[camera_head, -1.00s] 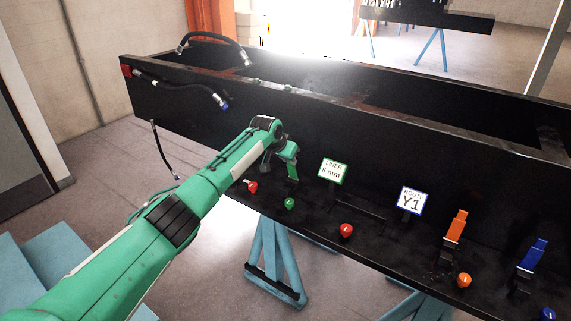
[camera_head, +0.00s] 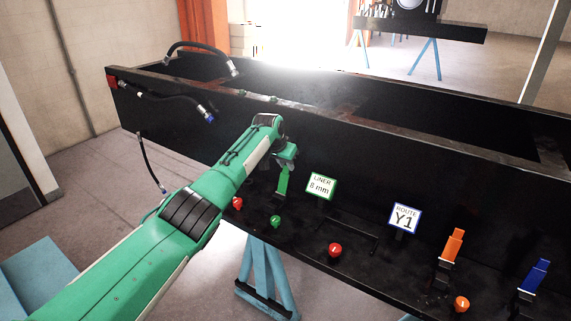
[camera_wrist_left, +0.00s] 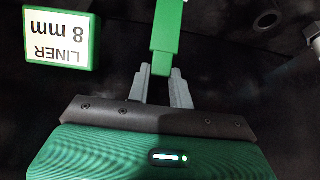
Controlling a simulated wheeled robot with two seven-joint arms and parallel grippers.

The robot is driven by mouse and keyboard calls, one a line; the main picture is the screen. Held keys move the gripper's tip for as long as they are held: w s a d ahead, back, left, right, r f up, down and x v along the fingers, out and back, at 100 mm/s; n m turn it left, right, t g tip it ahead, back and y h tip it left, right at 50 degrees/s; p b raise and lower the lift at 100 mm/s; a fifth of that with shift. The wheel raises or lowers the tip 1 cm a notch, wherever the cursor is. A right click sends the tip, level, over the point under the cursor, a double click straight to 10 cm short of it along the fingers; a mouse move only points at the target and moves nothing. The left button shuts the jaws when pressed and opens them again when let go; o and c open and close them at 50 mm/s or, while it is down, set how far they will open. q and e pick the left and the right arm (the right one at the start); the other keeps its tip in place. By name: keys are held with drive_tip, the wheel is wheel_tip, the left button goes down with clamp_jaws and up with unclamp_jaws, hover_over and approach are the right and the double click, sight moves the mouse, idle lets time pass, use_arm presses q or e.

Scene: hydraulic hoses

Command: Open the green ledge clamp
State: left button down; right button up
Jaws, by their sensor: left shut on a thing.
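The green ledge clamp (camera_head: 283,181) stands on the ledge at the near side of the black frame, left of the "LINER 8 mm" sign (camera_head: 321,186). Its green handle points up in the head view; its dark base is hard to make out. My left gripper (camera_head: 286,160) is at the top of this handle. In the left wrist view the green handle (camera_wrist_left: 167,30) comes down between the two grey fingers (camera_wrist_left: 161,76), which are shut on its end. My right gripper is in neither view.
The sign "ROUTE Y1" (camera_head: 404,218), an orange clamp (camera_head: 450,248) and a blue clamp (camera_head: 534,278) stand to the right. Red (camera_head: 335,250), green (camera_head: 275,222) and orange knobs line the ledge. Black hoses (camera_head: 180,101) hang at the frame's left end.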

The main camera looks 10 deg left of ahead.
use_arm(q)
drive_tip(key=shift+w+d+r, duration=0.2)
drive_tip(key=shift+w+r, duration=0.1)
drive_tip(key=shift+w, duration=0.1)
drive_tip(key=c, duration=1.6)
unclamp_jaws()
drive_tip(key=shift+o, duration=0.4)
drive_tip(key=shift+w+f, duration=0.15)
drive_tip(key=shift+f, duration=0.15)
drive_tip(key=shift+v, duration=0.8)
drive_tip(key=b+v, duration=0.4)
drive_tip(key=v, duration=0.8)
